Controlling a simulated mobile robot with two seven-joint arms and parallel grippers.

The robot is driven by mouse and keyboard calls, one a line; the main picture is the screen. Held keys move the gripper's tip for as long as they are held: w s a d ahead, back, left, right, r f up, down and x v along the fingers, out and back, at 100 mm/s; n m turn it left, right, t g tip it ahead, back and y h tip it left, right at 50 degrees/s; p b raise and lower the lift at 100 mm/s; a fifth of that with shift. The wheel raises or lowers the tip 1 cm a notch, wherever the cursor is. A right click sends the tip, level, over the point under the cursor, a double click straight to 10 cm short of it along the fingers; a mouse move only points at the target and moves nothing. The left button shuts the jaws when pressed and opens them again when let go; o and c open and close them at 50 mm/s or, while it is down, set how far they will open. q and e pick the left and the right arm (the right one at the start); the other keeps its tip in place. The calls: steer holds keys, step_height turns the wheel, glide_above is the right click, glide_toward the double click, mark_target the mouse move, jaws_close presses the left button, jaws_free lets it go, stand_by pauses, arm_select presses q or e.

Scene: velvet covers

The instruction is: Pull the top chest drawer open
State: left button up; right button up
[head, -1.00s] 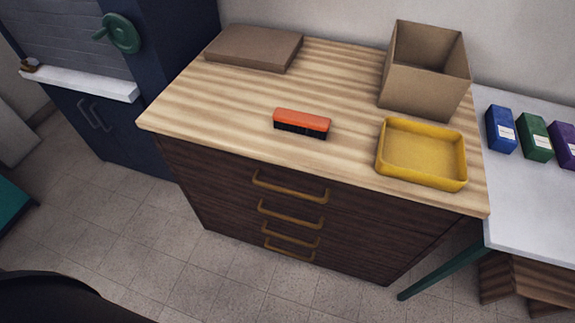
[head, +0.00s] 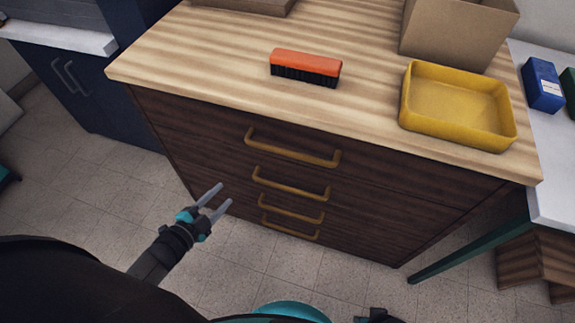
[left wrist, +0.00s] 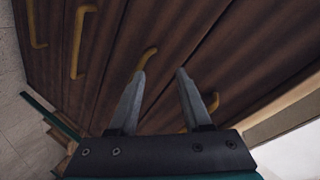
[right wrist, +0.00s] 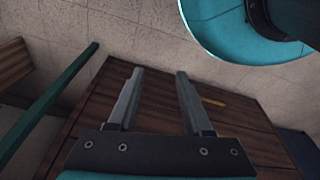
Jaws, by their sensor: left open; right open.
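The dark wood chest stands ahead with its top drawer (head: 380,166) shut, its front flush with the drawers below. The brass top handle (head: 292,150) is a wide bar. My left gripper (head: 217,197) is open and empty, in front of the chest, left of and lower than the top handle in the head view. In the left wrist view, handles show beyond the open left fingers (left wrist: 161,75), partly hidden by them; no contact is visible. My right gripper (right wrist: 157,75) is open and empty; the chest and part of one handle (right wrist: 213,102) show beyond it.
On the chest top (head: 200,50) are an orange brush (head: 305,65), a yellow tray (head: 410,108) and a cardboard box (head: 455,35). A white table (head: 553,195) with a green leg stands at right, a blue cabinet (head: 100,120) at left. Floor before the chest is clear.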

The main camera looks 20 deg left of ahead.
arm_select(q)
steer(key=w+d+r+m+t+h+b, duration=0.1)
steer(key=w+r+m+t+h+b, duration=0.15)
steer(key=r+m+h+b, duration=0.45)
steer(key=m+g+h+b, duration=0.3)
steer(key=m+h+b, duration=0.2)
steer(key=m, duration=0.4)
glide_toward(287, 151)
steer(key=x, duration=1)
steer(key=shift+w+d+f, duration=0.1)
steer(key=shift+f, duration=0.25)
arm_select(e)
steer(key=w+a+r+t, duration=0.1)
steer(key=w+r, duration=0.3)
steer(key=w, duration=0.3)
steer(key=shift+r+t, duration=0.3)
steer(key=shift+r, duration=0.1)
arm_select(q)
jaws_close()
